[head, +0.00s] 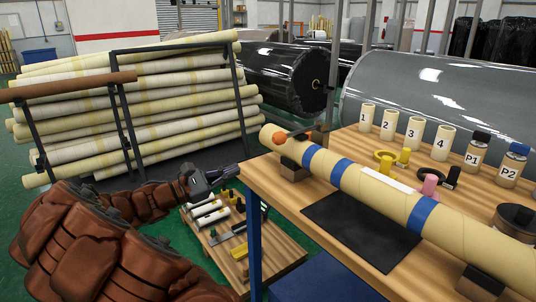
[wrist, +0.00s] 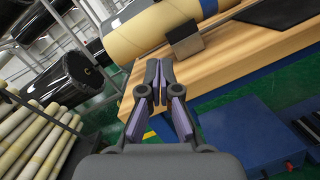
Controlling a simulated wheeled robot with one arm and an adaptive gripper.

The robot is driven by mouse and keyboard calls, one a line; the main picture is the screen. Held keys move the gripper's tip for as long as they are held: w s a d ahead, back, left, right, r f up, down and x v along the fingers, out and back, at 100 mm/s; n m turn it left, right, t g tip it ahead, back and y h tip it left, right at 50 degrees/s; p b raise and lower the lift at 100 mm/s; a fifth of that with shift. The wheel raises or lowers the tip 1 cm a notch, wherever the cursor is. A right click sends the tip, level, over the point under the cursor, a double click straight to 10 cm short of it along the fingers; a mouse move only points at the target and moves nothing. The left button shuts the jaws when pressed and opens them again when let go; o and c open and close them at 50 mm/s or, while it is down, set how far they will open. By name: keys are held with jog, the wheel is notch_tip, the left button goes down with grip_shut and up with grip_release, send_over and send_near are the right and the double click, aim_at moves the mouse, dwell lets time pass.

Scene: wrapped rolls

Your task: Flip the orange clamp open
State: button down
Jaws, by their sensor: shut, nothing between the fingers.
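The roll's end also shows in the wrist view (wrist: 130,42), where I cannot make out the clamp. My gripper (head: 238,171) is shut and empty. It is left of and below the clamp, just off the table's left corner and apart from the roll. In the wrist view my fingertips (wrist: 158,64) point toward the table edge below the roll.
The wooden table (head: 268,172) carries the roll on dark blocks, a black mat (head: 350,235), numbered cups and two bottles. A lower wooden cart (head: 270,252) with tools stands under my gripper. A rack of rolls (head: 180,100) stands behind my arm.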

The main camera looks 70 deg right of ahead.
jog(key=x, duration=1)
jog(key=shift+s+b, duration=0.15)
jog(key=shift+b, duration=0.25)
jog(key=shift+s+a+r, duration=0.1)
jog(key=shift+s+r, duration=0.05)
jog(key=shift+r, duration=0.25)
jog(key=shift+s+a+r, duration=0.1)
jog(key=shift+s+r, duration=0.05)
jog(key=shift+r, duration=0.25)
jog(key=shift+s+a+r, duration=0.1)
jog(key=shift+s+r, duration=0.15)
jog(key=shift+r, duration=0.25)
jog(key=shift+s+a+r, duration=0.1)
jog(key=shift+s+r, duration=0.1)
jog(key=shift+r, duration=0.25)
jog(key=shift+r, duration=0.15)
